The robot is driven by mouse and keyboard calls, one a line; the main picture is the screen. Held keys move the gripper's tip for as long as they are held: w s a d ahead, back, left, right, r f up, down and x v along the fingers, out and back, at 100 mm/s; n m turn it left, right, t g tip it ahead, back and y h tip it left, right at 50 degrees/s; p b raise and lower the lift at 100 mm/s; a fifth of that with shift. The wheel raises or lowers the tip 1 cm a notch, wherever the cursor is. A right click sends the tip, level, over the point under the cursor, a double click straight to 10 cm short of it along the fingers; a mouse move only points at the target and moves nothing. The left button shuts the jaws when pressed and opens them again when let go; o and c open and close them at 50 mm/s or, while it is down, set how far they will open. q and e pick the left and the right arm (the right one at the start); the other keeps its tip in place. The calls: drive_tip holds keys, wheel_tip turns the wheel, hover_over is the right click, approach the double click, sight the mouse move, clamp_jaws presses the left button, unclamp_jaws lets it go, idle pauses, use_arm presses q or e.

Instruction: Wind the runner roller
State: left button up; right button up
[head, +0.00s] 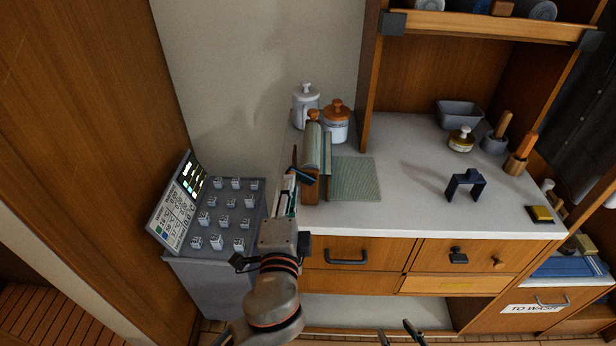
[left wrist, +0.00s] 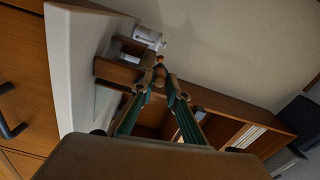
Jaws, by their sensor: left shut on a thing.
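The runner roller (head: 313,148) stands at the left end of the white counter, a wooden frame with a grey-green roll. The green runner (head: 356,178) lies flat on the counter to its right. My left gripper (head: 295,178) is at the roller's near left side, by a dark crank arm. In the left wrist view its fingers (left wrist: 162,78) come together on a small crank handle (left wrist: 159,62), mostly hidden between the tips. My right gripper (head: 400,334) shows only its fingertips at the bottom edge, apart and with nothing seen between them.
White jars (head: 336,122) stand behind the roller. A grey panel with several switches (head: 225,213) is left of my left arm. Drawers (head: 350,254) with handles are below.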

use_arm(q)
drive_tip(key=shift+d+r, duration=0.3)
drive_tip(key=shift+r, duration=0.1)
drive_tip(key=shift+d+r, duration=0.55)
drive_tip(key=shift+d, duration=0.3)
